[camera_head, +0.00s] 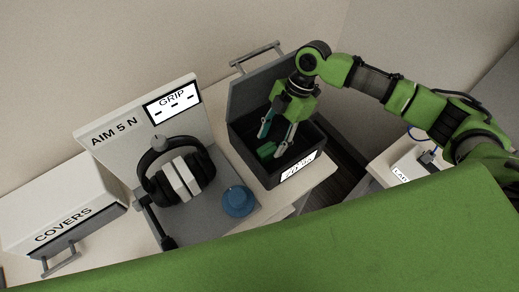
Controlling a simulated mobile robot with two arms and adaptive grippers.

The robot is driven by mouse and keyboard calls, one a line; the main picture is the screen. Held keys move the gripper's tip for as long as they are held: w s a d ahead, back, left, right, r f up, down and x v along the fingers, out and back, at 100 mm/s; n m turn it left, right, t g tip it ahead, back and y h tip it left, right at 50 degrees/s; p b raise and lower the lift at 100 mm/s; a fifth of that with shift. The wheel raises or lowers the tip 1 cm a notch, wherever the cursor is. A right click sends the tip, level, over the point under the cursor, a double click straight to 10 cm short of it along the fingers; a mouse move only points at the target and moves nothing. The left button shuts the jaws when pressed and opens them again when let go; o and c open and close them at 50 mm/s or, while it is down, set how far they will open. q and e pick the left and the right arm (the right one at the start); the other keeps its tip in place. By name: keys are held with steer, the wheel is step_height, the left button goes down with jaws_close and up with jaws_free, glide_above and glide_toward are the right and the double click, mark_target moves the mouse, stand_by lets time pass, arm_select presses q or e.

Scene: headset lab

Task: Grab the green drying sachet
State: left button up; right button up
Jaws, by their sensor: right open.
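A small green sachet (266,150) lies inside the dark open box (243,163), near its left side. My right gripper (275,140) reaches down into the box from the upper right. Its fingers are apart, one close above the sachet and the other to its right. I cannot tell whether a finger touches the sachet. Nothing shows between the fingers as held. My left gripper is not in view.
The box's raised lid (262,88) stands behind the gripper. Left of the box are a blue round container (238,201), headphones (160,180) on a stand with a sign board (118,131), and a white COVERS box (60,205). A white labelled box (405,168) is at right.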

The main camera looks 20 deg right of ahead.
mark_target(268, 148)
steer(key=p+x, duration=0.1)
steer(key=x, duration=0.3)
steer(key=shift+f+p, duration=0.3)
steer(key=shift+a+f, duration=0.2)
steer(key=shift+f, duration=0.05)
steer(key=shift+d+f, duration=0.1)
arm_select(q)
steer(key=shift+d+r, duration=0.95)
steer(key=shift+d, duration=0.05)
arm_select(e)
steer(key=c, duration=1.2)
